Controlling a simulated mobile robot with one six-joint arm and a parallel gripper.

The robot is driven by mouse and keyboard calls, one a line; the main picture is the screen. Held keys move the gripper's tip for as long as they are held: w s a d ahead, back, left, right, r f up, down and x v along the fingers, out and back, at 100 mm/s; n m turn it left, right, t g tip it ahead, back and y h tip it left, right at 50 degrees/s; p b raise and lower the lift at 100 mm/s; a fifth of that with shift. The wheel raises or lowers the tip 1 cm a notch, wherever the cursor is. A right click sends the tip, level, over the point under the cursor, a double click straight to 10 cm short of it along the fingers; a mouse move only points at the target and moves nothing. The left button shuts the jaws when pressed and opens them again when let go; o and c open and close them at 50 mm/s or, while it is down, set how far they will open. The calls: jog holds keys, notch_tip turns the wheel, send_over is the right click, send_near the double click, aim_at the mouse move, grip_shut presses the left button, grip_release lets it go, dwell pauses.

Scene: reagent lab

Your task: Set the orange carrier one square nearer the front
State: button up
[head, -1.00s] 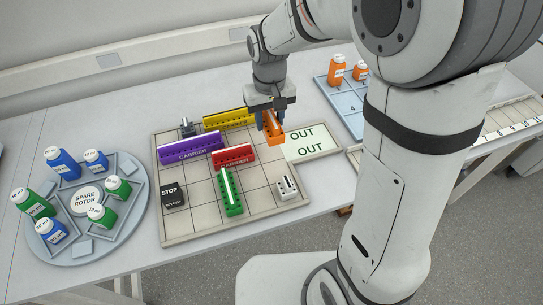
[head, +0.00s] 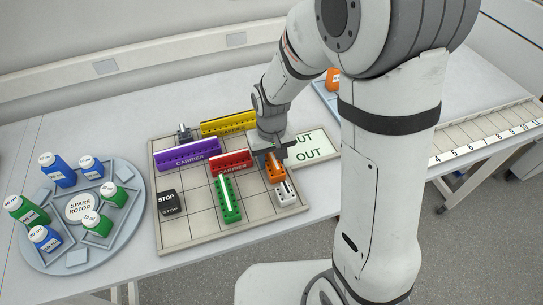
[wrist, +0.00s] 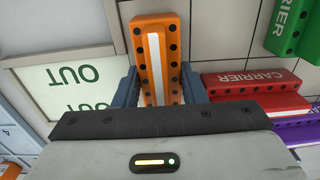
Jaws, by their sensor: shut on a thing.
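The orange carrier (head: 275,172) stands near the right edge of the gridded board (head: 190,222), right of the red carrier (head: 232,162) and just behind a small white block (head: 286,193). My gripper (head: 270,152) is shut on its rear part. In the wrist view the orange carrier (wrist: 156,50) lies between the two blue fingers (wrist: 158,85), its white stripe lengthwise. The red carrier (wrist: 250,87) is close beside the right finger there. I cannot tell whether the orange carrier's base touches the board.
Green (head: 228,198), purple (head: 188,155) and yellow (head: 229,124) carriers and a black STOP block (head: 168,203) also occupy the board. The OUT plate (head: 312,149) adjoins its right side. A round rack of bottles (head: 85,208) stands left. Some front squares are bare.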

aim_at(272, 154)
jog(key=shift+f, duration=0.1)
jog(key=o, duration=1)
jog(key=shift+o, duration=0.2)
notch_tip(272, 154, up, 12)
jog(key=s+d+r+m+t, duration=0.3)
jog(key=s+d+r, duration=0.2)
jog(key=s+d, duration=0.7)
jog(key=shift+s+d, duration=0.25)
jog(key=shift+s, duration=0.1)
